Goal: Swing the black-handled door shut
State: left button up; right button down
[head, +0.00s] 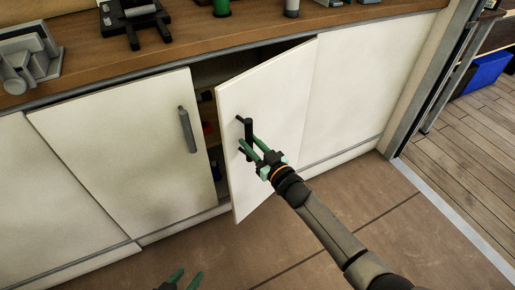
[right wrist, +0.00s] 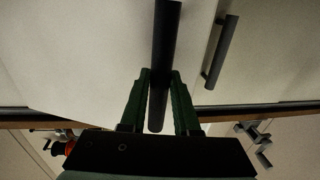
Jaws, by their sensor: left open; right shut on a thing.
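The white door (head: 268,110) with the black handle stands partly open at the middle of the cabinet in the head view. Its black handle (head: 249,131) is upright near the door's left edge. My right gripper (head: 246,148) is shut on this handle; in the right wrist view, the black handle (right wrist: 166,40) lies between the green fingers (right wrist: 160,85). My left gripper (head: 185,279) is open and empty, low over the floor at the bottom of the head view, partly cut off by the frame.
A closed-looking white door (head: 125,150) with a grey handle (head: 187,130) is to the left. Dark shelves show in the gap between. The wooden worktop (head: 170,50) above carries several items, including a black device (head: 133,20). Brown tiled floor (head: 330,215) in front is clear.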

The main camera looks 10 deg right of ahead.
aim_at(236, 136)
jog(key=w+a+b, duration=0.4)
jog(key=shift+f, duration=0.2)
jog(key=shift+w+a+r, duration=0.1)
jog(key=shift+w+a, duration=0.25)
jog(key=shift+w, duration=0.05)
